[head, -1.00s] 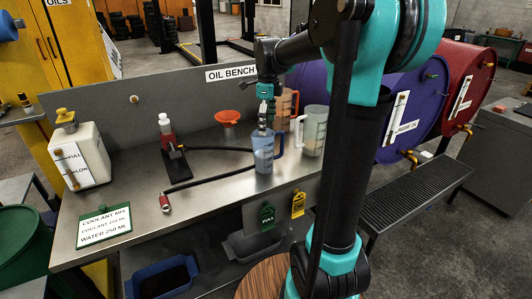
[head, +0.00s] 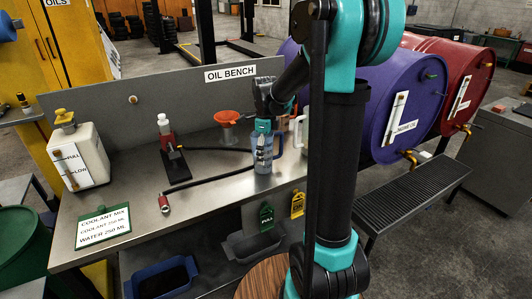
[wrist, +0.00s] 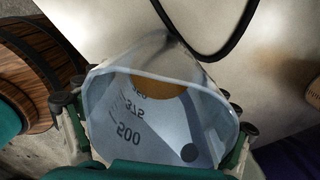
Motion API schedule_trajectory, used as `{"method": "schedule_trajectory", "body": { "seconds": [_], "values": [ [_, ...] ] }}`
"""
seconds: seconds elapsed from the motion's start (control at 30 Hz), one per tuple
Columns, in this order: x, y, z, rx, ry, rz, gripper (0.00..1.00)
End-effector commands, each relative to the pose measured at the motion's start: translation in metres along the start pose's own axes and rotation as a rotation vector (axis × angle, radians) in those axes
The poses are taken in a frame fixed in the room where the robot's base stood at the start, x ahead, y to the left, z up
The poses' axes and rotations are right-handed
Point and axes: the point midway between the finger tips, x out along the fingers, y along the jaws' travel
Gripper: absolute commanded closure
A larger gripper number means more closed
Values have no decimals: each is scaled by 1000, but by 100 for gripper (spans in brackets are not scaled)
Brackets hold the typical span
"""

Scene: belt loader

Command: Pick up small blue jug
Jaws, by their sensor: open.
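The small blue jug (head: 262,163) stands upright on the metal bench, its handle to the right in the head view. My gripper (head: 264,146) is over it from above, with its fingers down at the jug's upper part.
An orange funnel (head: 227,117), a black hose (head: 205,188), a red-and-white bottle (head: 166,135) and a white container (head: 80,157) are on the bench (head: 150,222). The upright back panel stands behind.

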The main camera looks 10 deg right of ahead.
Motion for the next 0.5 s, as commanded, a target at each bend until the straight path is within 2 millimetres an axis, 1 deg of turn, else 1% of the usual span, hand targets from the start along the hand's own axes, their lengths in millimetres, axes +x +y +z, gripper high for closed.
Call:
{"method": "schedule_trajectory", "body": {
  "seconds": [0.2, 0.5],
  "values": [
    [0, 0, 0, 0, 0, 0, 12],
    [0, 0, 0, 0, 0, 0, 50]
  ]
}}
